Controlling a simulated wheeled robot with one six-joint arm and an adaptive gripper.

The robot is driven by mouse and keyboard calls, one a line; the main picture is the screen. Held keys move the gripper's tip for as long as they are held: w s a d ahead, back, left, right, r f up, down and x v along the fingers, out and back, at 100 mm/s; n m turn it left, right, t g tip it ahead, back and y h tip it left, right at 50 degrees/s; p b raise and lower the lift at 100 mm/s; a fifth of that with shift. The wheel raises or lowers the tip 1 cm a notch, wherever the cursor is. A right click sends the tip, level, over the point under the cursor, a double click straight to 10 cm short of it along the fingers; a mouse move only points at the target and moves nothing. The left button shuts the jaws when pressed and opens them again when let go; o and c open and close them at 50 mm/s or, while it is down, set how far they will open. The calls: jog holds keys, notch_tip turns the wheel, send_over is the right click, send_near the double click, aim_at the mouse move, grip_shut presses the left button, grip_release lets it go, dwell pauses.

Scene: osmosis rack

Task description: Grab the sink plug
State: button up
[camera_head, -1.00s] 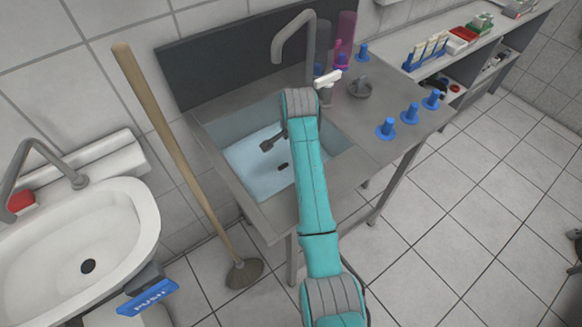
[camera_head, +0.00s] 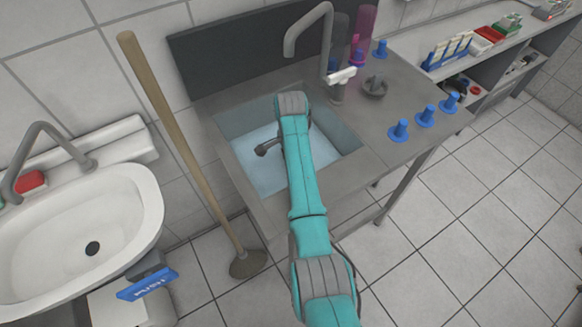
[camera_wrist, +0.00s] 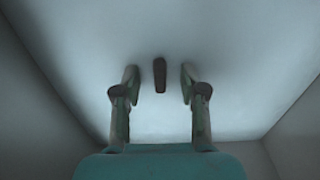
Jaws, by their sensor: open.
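A small dark elongated piece, which looks like the sink plug (camera_wrist: 160,75), stands out against the pale sink floor in the wrist view. It appears between and slightly beyond my two fingertips, with a gap on each side. My gripper (camera_wrist: 159,84) is open and empty. In the head view my gripper (camera_head: 267,147) is down inside the steel sink basin (camera_head: 345,140), which has a light blue floor. The plug is not visible in the head view, where my arm covers part of the basin. How far above the plug my fingertips are is unclear.
A grey tap (camera_head: 318,25) arches over the basin's back edge. Basin walls flank my gripper. Several blue pieces (camera_head: 399,131) stand on the counter at right. A wooden-handled plunger (camera_head: 248,263) leans at left, near a white washbasin (camera_head: 60,235).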

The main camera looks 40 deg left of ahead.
jog(key=shift+f, duration=0.25)
grip_shut()
jog(key=shift+r, duration=0.1)
